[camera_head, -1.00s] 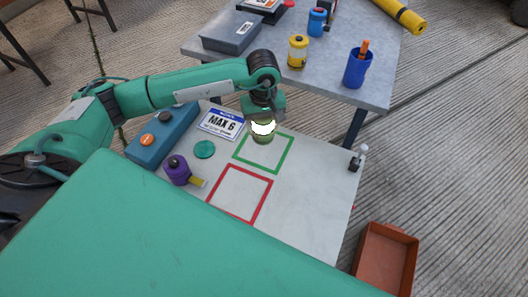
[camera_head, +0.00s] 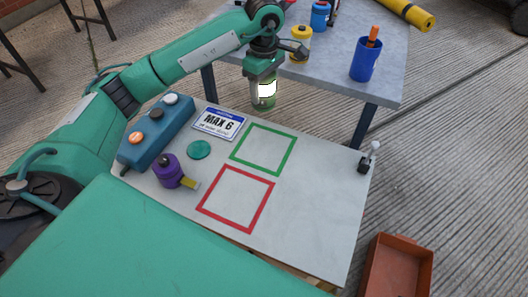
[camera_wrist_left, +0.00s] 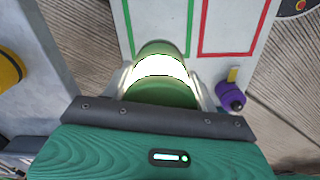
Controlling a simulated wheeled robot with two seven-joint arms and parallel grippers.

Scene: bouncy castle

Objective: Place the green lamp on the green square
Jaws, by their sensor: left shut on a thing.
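The green lamp (camera_head: 265,92), a green cylinder with a bright white glowing band, is held in my left gripper (camera_head: 264,78). It hangs upright, raised, beyond the far edge of the near table in the head view. In the left wrist view the lamp (camera_wrist_left: 163,92) sits between the two fingers. The green square (camera_head: 288,157) is an empty outline on the near table, below the lamp in the picture. In the left wrist view a part of the green square (camera_wrist_left: 191,28) shows beyond the lamp. My right gripper is not in view.
A red square outline (camera_head: 208,206) lies beside the green one. The far table (camera_head: 330,75) holds a yellow lamp (camera_head: 300,44) and blue cup (camera_head: 364,62).

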